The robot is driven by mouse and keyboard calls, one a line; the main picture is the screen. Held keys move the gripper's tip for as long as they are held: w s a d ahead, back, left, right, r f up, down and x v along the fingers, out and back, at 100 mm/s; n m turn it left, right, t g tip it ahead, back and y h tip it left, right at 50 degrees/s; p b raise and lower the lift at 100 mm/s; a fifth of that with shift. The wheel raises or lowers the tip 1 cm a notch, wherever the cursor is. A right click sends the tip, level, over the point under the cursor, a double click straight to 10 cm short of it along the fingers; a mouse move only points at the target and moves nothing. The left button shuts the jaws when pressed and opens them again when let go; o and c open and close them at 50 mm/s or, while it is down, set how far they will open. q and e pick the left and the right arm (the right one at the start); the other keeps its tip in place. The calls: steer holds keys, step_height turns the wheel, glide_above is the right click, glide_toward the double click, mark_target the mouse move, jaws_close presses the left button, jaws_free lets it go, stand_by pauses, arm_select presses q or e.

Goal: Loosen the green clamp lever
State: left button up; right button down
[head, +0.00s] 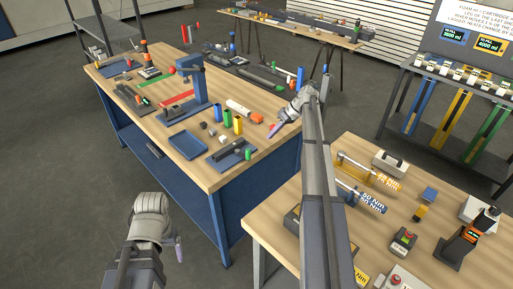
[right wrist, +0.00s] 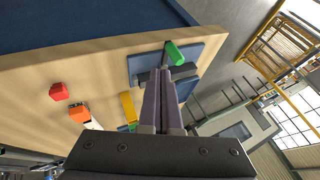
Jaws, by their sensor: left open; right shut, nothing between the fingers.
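The green clamp lever (right wrist: 174,53) stands by a grey block on a small blue plate (right wrist: 194,51) in the right wrist view. In the head view the lever (head: 248,154) is a small green spot on the blue fixture plate (head: 225,161) near the workbench's front edge. My right gripper (head: 272,131) is shut and empty, above and to the right of the lever in the head view. In the right wrist view its closed fingers (right wrist: 169,72) point at the lever; whether they touch it I cannot tell. My left gripper (head: 179,249) is open, away from the bench, low at the left.
On the workbench a blue tray (head: 187,145), a yellow cylinder (head: 238,126), a green cylinder (head: 227,119) and a blue upright press (head: 197,88) stand near the fixture. A second wooden table (head: 390,215) with tools is at the right. Floor (head: 60,190) at the left is clear.

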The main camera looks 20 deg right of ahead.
steer(key=a+b+x, duration=0.1)
steer(key=b+x, duration=0.7)
steer(key=x, duration=0.2)
steer(key=shift+r+t, duration=0.3)
steer(key=shift+r, duration=0.05)
stand_by(0.6)
